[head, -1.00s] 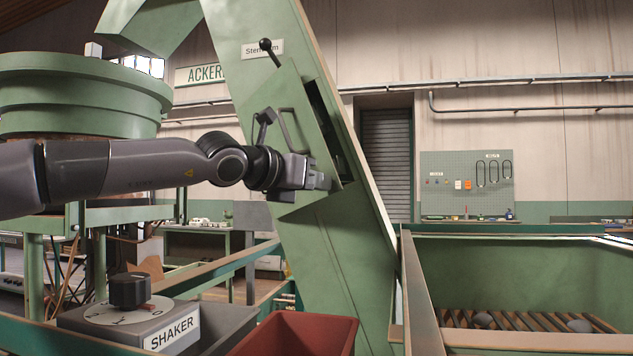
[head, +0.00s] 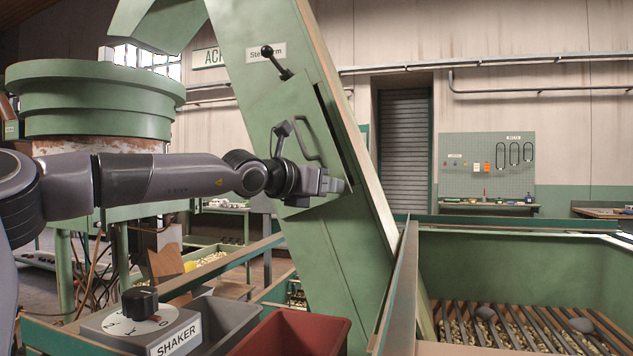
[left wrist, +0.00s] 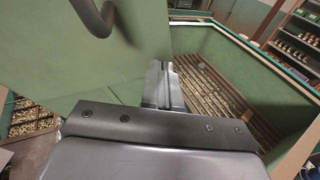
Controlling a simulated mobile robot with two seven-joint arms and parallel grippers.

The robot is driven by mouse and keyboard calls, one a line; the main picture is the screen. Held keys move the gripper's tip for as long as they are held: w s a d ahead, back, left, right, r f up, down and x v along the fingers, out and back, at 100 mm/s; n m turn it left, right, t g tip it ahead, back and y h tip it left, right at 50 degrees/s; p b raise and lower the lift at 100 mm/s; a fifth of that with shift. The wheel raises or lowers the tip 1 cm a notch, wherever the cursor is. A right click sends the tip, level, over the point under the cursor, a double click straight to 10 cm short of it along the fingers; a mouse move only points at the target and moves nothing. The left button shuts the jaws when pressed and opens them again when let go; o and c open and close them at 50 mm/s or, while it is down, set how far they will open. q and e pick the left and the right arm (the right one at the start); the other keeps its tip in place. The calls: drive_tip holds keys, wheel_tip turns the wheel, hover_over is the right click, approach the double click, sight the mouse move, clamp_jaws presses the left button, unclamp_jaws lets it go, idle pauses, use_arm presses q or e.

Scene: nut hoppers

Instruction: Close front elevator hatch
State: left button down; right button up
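The front elevator hatch (head: 270,118) is a green panel with a grey bar handle (head: 308,140) on the sloping green elevator (head: 238,30). A black ball-tipped lever (head: 277,62) sits at its top. A narrow dark gap shows along the hatch's right edge, so it stands slightly ajar. My left gripper (head: 334,186) is just below the handle, in front of the hatch's lower right part. In the left wrist view its fingers (left wrist: 164,86) are together with nothing between them, beside the green panel; contact is unclear. The handle (left wrist: 92,18) shows there too. My right gripper is out of view.
A grey SHAKER dial box (head: 142,325), a grey bin (head: 225,322) and a red bin (head: 295,335) stand low in front. A green hopper (head: 545,255) with a slatted grate lies at right. A round green drum (head: 95,100) stands at left.

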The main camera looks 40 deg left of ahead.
sight(338, 177)
use_arm(q)
drive_tip(key=w+p, duration=0.1)
drive_tip(key=w, duration=0.1)
drive_tip(key=w+p, duration=0.3)
drive_tip(key=w, duration=0.1)
drive_tip(key=shift+w+a+r+p, duration=0.15)
drive_tip(key=shift+a+r+p, duration=0.2)
drive_tip(key=shift+a+r, duration=0.05)
drive_tip(key=shift+r, duration=0.1)
drive_tip(key=shift+r, duration=0.1)
idle(0.5)
